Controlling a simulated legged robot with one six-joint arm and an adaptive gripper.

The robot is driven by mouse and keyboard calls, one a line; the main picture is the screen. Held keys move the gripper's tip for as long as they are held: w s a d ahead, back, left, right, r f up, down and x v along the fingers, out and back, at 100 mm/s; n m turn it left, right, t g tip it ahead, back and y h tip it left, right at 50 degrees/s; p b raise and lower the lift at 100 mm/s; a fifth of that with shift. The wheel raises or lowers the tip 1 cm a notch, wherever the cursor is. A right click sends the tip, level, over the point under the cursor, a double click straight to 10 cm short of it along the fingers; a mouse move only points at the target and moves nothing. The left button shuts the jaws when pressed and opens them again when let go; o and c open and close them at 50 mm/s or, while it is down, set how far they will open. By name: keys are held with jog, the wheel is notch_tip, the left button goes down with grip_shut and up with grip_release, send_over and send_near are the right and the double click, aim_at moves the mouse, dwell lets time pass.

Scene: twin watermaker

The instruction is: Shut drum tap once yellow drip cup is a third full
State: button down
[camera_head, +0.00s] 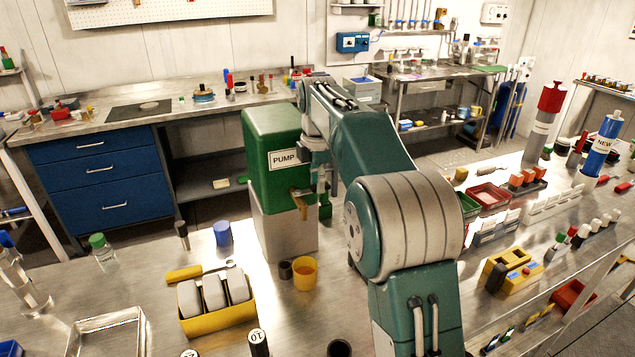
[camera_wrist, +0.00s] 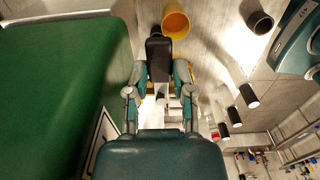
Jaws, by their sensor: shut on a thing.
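The green drum (camera_head: 270,155), labelled PUMP, stands on a grey block on the bench. Its green side fills the left of the wrist view (camera_wrist: 60,90). The brass-coloured tap (camera_head: 299,200) sticks out low on the drum's right side. The yellow drip cup (camera_head: 305,273) stands upright on the bench below the tap; it also shows at the top of the wrist view (camera_wrist: 176,22). I cannot tell its fill level. My gripper (camera_wrist: 160,72) is beside the drum, shut on what looks like the tap's dark handle (camera_wrist: 158,48). The arm partly hides this grip in the head view.
A small dark cup (camera_head: 285,270) stands left of the drip cup. A yellow tray (camera_head: 222,322) with grey blocks and a blue cylinder (camera_head: 222,233) are further left. A yellow device (camera_head: 512,271) and several bottles crowd the right side.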

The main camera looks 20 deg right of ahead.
jog(key=shift+c, duration=2.4)
grip_release()
jog(key=shift+w+f, duration=0.1)
jog(key=shift+w, duration=0.05)
notch_tip(320, 180, up, 12)
